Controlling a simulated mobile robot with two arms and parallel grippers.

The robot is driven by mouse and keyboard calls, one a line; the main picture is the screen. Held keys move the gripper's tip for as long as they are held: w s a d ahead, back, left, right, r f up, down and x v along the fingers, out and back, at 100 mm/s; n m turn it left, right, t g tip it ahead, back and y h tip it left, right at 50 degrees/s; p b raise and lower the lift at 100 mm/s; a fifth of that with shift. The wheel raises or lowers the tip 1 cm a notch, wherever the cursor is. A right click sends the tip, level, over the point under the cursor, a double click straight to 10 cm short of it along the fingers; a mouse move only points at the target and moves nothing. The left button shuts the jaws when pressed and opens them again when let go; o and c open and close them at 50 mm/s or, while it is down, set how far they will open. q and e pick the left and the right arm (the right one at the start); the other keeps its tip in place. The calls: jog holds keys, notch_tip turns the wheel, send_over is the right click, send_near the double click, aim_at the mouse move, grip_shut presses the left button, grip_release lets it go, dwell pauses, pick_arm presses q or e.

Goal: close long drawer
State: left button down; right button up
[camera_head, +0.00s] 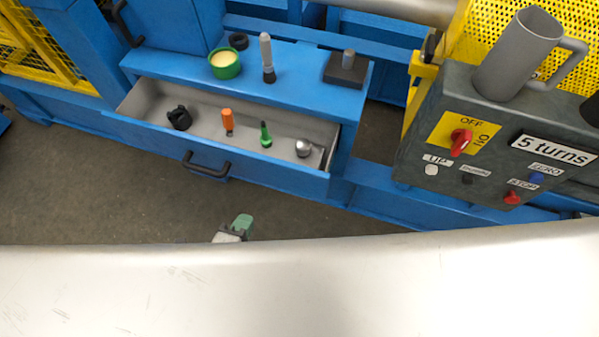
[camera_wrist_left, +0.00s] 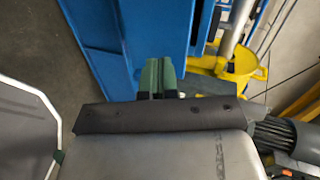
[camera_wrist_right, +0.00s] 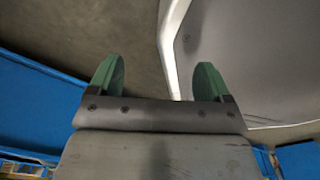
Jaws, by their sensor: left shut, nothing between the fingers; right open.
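The long drawer (camera_head: 255,165) is pulled open below a blue worktop in the head view, showing its grey inside. Its blue front carries a black handle (camera_head: 206,167). Inside lie a black knob (camera_head: 179,118), an orange-handled tool (camera_head: 228,121), a green tool (camera_head: 265,135) and a round silver piece (camera_head: 303,148). My left gripper (camera_head: 241,226) is in front of the drawer, apart from it, partly hidden by a pale surface. Its green fingers are together and empty in the left wrist view (camera_wrist_left: 160,75). My right gripper (camera_wrist_right: 157,78) is open and empty in the right wrist view.
On the worktop (camera_head: 300,92) stand a green cup (camera_head: 224,64), a grey upright tool (camera_head: 267,58) and a dark block (camera_head: 346,69). A control box (camera_head: 470,165) with a grey mug (camera_head: 517,54) is at the right. Bare floor (camera_head: 80,200) lies before the drawer.

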pick_arm(q)
notch_tip(320, 180, up, 2)
send_near(274, 165)
jog(key=shift+m+t, duration=0.4)
jog(key=x, duration=0.6)
jog(key=shift+f, duration=0.45)
jog(key=shift+w+d, duration=0.2)
jog(key=shift+w, duration=0.3)
pick_arm(e)
jog(key=shift+a+f, duration=0.2)
jog(key=shift+f, duration=0.05)
